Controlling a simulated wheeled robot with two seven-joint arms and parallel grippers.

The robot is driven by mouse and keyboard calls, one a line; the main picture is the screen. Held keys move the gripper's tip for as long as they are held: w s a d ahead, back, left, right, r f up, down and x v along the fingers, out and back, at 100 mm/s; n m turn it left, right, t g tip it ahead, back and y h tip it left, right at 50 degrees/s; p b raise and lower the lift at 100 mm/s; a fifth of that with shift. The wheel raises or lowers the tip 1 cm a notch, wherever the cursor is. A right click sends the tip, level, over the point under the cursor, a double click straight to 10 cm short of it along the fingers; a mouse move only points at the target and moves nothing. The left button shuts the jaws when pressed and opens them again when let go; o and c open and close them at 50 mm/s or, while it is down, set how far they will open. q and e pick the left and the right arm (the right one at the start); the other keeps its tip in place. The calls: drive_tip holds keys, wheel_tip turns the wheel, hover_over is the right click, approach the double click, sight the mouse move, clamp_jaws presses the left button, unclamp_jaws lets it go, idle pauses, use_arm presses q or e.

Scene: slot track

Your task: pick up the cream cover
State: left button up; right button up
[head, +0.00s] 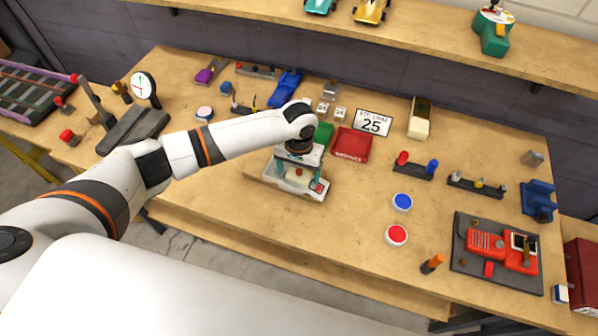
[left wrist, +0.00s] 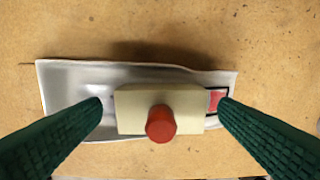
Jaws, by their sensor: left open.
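The cream cover (left wrist: 130,108) is a pale block with a red round knob (left wrist: 160,124) on top. It sits over the middle of a white, shallow tray-like shell (left wrist: 62,88), which also shows in the head view (head: 284,184). My left gripper (left wrist: 160,105) points down above the cover. Its two green-padded fingers are wide apart, one to each side of the cover, with gaps between. In the head view my left gripper (head: 299,168) hides most of the cover. My right gripper is not in view.
Just behind the shell are a red tray (head: 352,144) and a green block (head: 324,132). A blue button (head: 402,202) and a red button (head: 396,235) stand to the right. The bench in front of the shell is bare wood.

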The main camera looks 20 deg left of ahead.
use_arm(q)
drive_tip(key=shift+f, duration=0.1)
drive_tip(key=shift+c, duration=0.4)
drive_tip(key=c, duration=1)
